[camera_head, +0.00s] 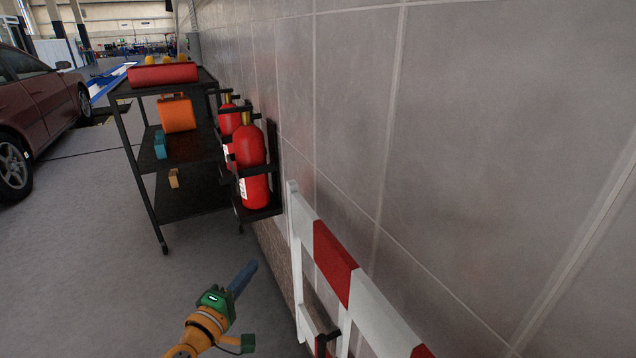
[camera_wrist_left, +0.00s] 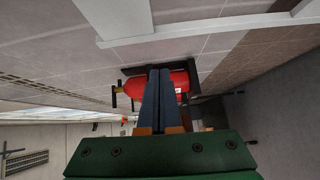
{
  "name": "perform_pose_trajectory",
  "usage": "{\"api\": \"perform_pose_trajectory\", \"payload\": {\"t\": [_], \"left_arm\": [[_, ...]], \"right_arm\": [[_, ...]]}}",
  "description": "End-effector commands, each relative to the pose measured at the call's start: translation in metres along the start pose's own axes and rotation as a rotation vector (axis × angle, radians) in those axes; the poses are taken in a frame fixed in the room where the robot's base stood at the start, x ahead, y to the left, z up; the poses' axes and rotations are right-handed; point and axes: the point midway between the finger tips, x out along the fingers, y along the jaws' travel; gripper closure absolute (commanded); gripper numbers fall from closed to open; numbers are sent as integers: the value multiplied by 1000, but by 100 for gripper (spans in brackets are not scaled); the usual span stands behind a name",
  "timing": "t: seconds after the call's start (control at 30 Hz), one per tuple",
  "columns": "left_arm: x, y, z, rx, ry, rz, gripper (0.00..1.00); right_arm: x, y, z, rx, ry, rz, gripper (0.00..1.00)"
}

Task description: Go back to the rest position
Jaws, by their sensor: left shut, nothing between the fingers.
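My left gripper (camera_head: 244,277) shows at the lower middle of the head view, above the grey floor and left of a red and white barrier. Its blue fingers are shut and empty. In the left wrist view the closed fingers (camera_wrist_left: 159,98) stand in front of a red fire extinguisher (camera_wrist_left: 178,82), with nothing between them. My right gripper is in neither view.
The red and white barrier (camera_head: 335,262) stands along the tiled wall (camera_head: 480,120). Two fire extinguishers (camera_head: 250,160) hang in a black wall rack beside a black shelf cart (camera_head: 190,205). A dark red car (camera_head: 40,95) is at the left. Open floor (camera_head: 80,260) lies left of the gripper.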

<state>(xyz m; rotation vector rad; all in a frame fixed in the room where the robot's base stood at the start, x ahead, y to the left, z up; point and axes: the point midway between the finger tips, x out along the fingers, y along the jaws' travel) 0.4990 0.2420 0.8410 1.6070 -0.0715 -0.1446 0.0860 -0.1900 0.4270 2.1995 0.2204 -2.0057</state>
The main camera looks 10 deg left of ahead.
Motion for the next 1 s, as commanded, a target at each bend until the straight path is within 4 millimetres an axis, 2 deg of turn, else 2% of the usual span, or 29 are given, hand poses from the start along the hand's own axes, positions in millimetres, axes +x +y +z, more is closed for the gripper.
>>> {"api": "perform_pose_trajectory", "payload": {"t": [0.07,0.1,0.17,0.2,0.27,0.3,0.37,0.4,0.5,0.6,0.63,0.73,1.0], "left_arm": [[-7,-49,5,100,2,-147,100],[-16,-85,11,183,-10,-253,100],[-41,-144,22,332,-57,-423,100],[-63,-181,31,434,-107,-530,100],[-103,-230,46,588,-209,-678,100],[-133,-258,57,691,-295,-767,100],[-184,-294,73,840,-445,-880,100],[-219,-313,83,934,-557,-940,100],[-298,-342,104,1124,-828,-1028,100],[-354,-354,116,1244,-1039,-1054,100],[-365,-356,118,1267,-1084,-1055,100],[-384,-359,122,1309,-1166,-1052,100],[-386,-361,122,1315,-1174,-1051,100]], "right_arm": [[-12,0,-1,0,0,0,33],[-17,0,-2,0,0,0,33],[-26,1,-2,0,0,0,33],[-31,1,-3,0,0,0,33],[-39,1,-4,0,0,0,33],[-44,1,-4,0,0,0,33],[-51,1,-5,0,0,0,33],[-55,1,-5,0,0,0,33],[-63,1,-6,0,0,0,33],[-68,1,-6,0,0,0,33],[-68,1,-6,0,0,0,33],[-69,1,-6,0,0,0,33],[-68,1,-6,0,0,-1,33]]}}
